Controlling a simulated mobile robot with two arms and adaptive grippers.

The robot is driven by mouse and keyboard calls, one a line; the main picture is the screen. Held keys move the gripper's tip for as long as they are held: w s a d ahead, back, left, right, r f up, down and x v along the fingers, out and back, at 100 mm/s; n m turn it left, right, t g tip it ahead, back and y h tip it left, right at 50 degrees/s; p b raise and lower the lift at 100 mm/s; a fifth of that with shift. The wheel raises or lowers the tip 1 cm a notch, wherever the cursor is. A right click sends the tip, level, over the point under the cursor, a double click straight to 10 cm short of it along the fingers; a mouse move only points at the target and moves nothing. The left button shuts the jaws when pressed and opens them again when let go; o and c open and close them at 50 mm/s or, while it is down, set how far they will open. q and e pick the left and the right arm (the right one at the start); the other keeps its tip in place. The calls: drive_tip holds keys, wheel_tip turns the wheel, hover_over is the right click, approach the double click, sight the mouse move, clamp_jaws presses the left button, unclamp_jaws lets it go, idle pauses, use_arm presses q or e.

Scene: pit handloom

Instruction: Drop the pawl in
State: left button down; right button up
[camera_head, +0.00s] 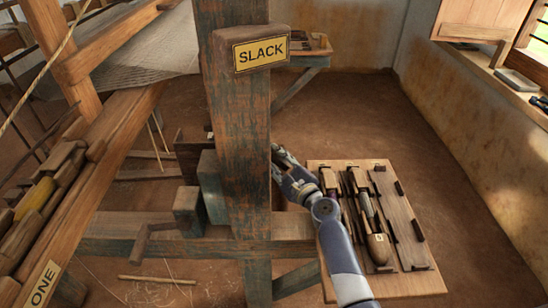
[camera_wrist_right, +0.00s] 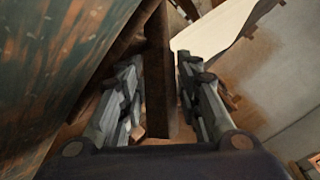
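My right gripper (camera_head: 280,157) is at the right edge of the thick, worn green-brown post (camera_head: 240,130), and its fingertips are partly hidden there. In the right wrist view, the gripper (camera_wrist_right: 160,65) has its fingers apart on either side of a dark brown wooden bar (camera_wrist_right: 158,75). Narrow gaps show beside the bar, and no firm grip is visible. I cannot tell whether this bar is the pawl. No pawl can be picked out for sure in the head view; the post hides the area behind it. My left gripper is not in view.
A SLACK sign block (camera_head: 251,50) is on the post. A wooden tool board (camera_head: 390,285) with several dark tools is under my right forearm. A beam marked ONE (camera_head: 43,284) runs at left. Floor (camera_head: 420,170) is clear at right.

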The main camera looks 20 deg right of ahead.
drive_tip(key=shift+w+a, duration=0.1)
drive_tip(key=shift+w, duration=0.35)
clamp_jaws()
drive_tip(key=d+r+n+p, duration=0.1)
drive_tip(key=r+p, duration=0.1)
drive_tip(key=p, duration=0.2)
drive_tip(key=r+n+g+p, duration=0.1)
drive_tip(key=r+p, duration=0.1)
drive_tip(key=p, duration=0.3)
drive_tip(key=d+r+n+g+h+p, duration=0.1)
drive_tip(key=r+p, duration=0.1)
drive_tip(key=p, duration=0.2)
drive_tip(key=shift+s+d+r+n+p, duration=0.15)
drive_tip(key=shift+s+d+n+p, duration=0.15)
drive_tip(key=shift+s+p, duration=0.1)
drive_tip(key=shift+d+r+p, duration=0.1)
drive_tip(key=shift+p, duration=0.4)
